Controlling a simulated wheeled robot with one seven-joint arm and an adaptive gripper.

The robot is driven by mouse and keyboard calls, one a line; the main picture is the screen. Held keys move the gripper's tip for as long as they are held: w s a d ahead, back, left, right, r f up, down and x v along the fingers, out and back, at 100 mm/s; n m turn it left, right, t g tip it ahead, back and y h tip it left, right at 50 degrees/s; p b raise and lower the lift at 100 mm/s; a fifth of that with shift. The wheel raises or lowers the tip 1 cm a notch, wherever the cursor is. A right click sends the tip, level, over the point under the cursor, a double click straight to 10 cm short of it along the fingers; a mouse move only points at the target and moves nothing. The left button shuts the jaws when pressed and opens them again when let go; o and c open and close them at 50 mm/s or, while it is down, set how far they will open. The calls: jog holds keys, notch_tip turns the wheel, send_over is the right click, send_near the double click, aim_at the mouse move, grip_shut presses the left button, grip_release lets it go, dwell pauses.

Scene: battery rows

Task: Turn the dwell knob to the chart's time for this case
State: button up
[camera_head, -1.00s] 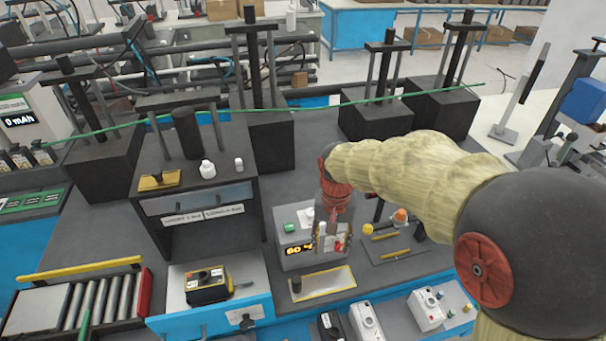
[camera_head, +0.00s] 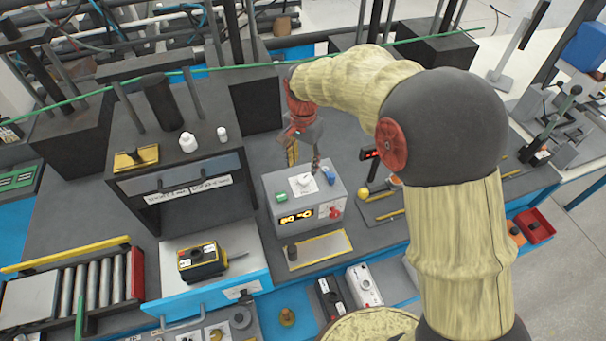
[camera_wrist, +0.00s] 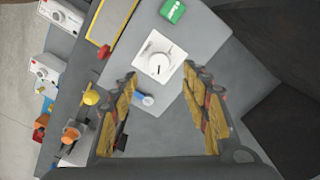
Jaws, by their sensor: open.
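The dwell knob appears to be the white round knob (camera_head: 302,181) on a white plate on top of a grey box (camera_head: 268,187). In the wrist view the knob (camera_wrist: 158,64) carries a dark pointer mark and lies just beyond and between my fingertips. My gripper (camera_head: 305,160) is open and empty, behind and above the box; in the wrist view its two fingers (camera_wrist: 160,78) are wide apart and no contact with the knob shows. The box's lit yellow display (camera_head: 296,216) is too small to read surely. I cannot make out a time chart.
A yellow-edged tray (camera_head: 320,250) lies in front. A dark press-like cabinet (camera_head: 125,185) stands left, a yellow ball-topped part (camera_head: 363,193) right.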

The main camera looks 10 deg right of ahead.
aim_at(303, 178)
jog(key=shift+f, duration=3.2)
jog(key=shift+c, duration=1)
jog(key=c, duration=1)
jog(key=shift+o, duration=0.2)
